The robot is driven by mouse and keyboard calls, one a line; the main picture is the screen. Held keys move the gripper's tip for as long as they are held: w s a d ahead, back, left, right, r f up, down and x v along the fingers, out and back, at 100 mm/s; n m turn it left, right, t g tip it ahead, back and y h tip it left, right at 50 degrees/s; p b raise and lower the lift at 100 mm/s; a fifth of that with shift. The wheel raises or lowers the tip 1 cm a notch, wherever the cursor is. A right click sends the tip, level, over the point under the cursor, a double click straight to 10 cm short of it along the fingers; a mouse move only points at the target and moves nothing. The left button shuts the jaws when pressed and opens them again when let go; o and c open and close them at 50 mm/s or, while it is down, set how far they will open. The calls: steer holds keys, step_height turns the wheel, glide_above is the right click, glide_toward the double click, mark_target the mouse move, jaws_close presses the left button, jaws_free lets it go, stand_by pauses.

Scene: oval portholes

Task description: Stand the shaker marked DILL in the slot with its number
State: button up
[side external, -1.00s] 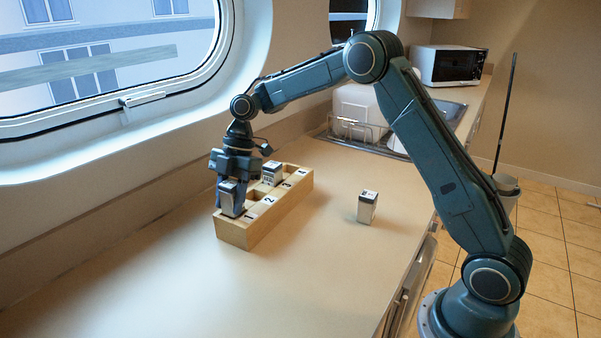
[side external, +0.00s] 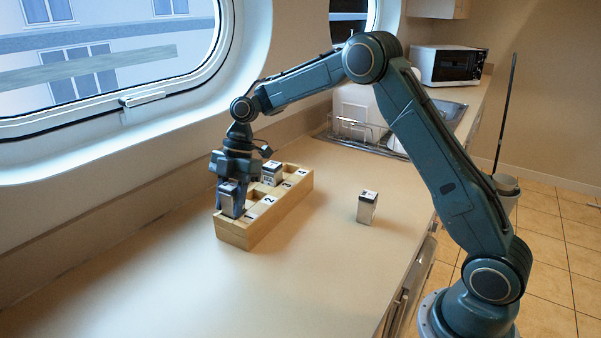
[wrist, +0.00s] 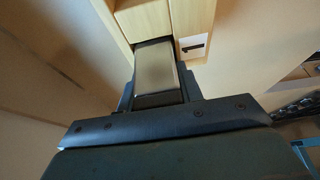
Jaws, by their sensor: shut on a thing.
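My gripper (side external: 229,188) points down and is shut on a grey-and-white shaker (side external: 228,203) at the near end of the wooden rack (side external: 240,236). The shaker is upright and at slot 1, with its lower part hidden by the rack; I cannot tell if it rests on the slot floor. Its lettering is not readable. In the wrist view the shaker (wrist: 156,68) sits between the fingers, beside the rack (wrist: 145,22) and a number label (wrist: 195,46). The rack's number labels run along its right side, and slot 2 looks empty.
Another shaker (side external: 272,174) stands in the rack, at about slot 3. A third shaker (side external: 367,207) stands alone on the counter right of the rack. A dish rack (side external: 358,130) and sink lie behind. The front counter is clear.

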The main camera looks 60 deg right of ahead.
mark_target(228, 186)
steer(key=shift+r, duration=0.45)
steer(key=o, duration=1.5)
steer(key=shift+r, duration=3.5)
